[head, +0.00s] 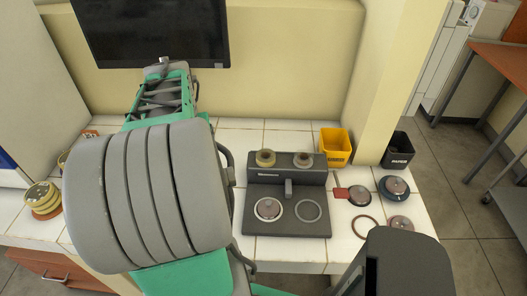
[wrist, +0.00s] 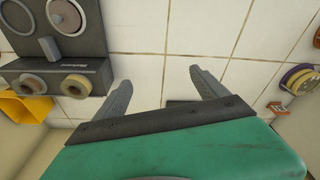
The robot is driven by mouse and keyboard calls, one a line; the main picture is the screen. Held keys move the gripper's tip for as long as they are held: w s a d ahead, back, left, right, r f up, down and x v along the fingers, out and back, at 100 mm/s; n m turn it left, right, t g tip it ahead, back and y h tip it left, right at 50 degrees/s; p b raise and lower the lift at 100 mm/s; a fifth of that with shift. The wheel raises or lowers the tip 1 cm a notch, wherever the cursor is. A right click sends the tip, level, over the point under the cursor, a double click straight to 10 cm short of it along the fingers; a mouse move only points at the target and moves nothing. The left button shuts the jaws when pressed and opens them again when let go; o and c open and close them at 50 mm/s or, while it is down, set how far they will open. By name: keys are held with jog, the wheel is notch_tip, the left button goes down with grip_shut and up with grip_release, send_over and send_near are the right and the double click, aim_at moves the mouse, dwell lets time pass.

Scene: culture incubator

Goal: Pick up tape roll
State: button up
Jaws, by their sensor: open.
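A tan tape roll (head: 265,157) sits at the left on the back ledge of a dark grey two-plate device (head: 270,222). A greyer roll (head: 303,160) sits to its right. In the wrist view, the picture is turned around: the tan roll (wrist: 75,86) and the device (wrist: 90,45) are at the left. My gripper (wrist: 160,82) is open and empty, its two fingers apart over white tiles. It is beside the device, apart from the tan roll. In the head view my arm hides the gripper.
A yellow bin (head: 335,152) and a black bin (head: 397,152) stand at the back right. Round discs and a ring (head: 366,227) lie right of the device. Stacked yellow reels (head: 42,195) are at the far left. A wall with a dark screen (head: 150,30) rises behind the counter.

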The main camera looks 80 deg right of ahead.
jog(key=s+d+m, duration=0.3)
jog(key=s+d, duration=0.4)
jog(key=s, duration=0.1)
jog(key=m+g+p, duration=0.1)
jog(key=m, duration=0.2)
send_over(266, 155)
jog(key=shift+s+a+f, duration=0.1)
jog(key=shift+a, duration=0.35)
jog(key=f, duration=0.2)
jog(key=f+p, duration=0.1)
jog(key=f, duration=0.2)
jog(key=f+p, duration=0.1)
jog(key=f, duration=0.1)
jog(key=shift+d+f, duration=0.25)
jog(key=shift+d, duration=0.15)
jog(key=c, duration=1.4)
